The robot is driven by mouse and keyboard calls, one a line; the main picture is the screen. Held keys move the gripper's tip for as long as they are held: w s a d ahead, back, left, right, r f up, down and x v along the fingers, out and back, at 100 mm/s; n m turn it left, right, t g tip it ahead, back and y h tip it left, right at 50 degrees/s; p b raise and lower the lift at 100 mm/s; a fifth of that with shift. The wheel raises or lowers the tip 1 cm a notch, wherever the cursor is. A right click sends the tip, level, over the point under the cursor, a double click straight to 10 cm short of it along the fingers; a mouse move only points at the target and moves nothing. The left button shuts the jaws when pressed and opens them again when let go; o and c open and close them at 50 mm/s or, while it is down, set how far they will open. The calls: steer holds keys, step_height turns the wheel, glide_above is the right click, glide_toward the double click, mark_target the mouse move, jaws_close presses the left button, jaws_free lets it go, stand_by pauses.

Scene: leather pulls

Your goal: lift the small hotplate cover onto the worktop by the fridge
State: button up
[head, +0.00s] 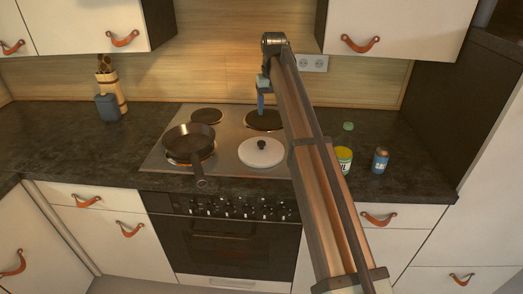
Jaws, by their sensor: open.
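A round white cover with a black knob (261,156) sits on the front right of the steel hob. My gripper (262,104) points down behind it, over the rear right hotplate, and is open and empty. It appears apart from the cover. The dark worktop (405,138) continues to the right of the hob, up to a tall dark side panel (457,95) and a white tall front (500,175) that may be the fridge.
A black pan (189,140) stands on the front left hotplate, handle toward the front. On the right worktop are a labelled tin (344,157), a blue can (380,161) and a green item (348,126). A blue container (107,108) and a utensil holder (118,92) stand left.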

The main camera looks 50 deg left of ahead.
steer(key=s+a, duration=0.2)
glide_above(261, 142)
steer(key=shift+n, duration=0.3)
steer(key=f, duration=0.8)
steer(key=shift+w+d+f, duration=0.1)
steer(key=shift+w, duration=0.2)
steer(key=shift+s+f, duration=0.15)
steer(key=shift+f, duration=1.15)
steer(key=shift+s+f, duration=0.1)
steer(key=shift+f, duration=1.2)
steer(key=c, duration=1.1)
steer(key=shift+r, duration=0.2)
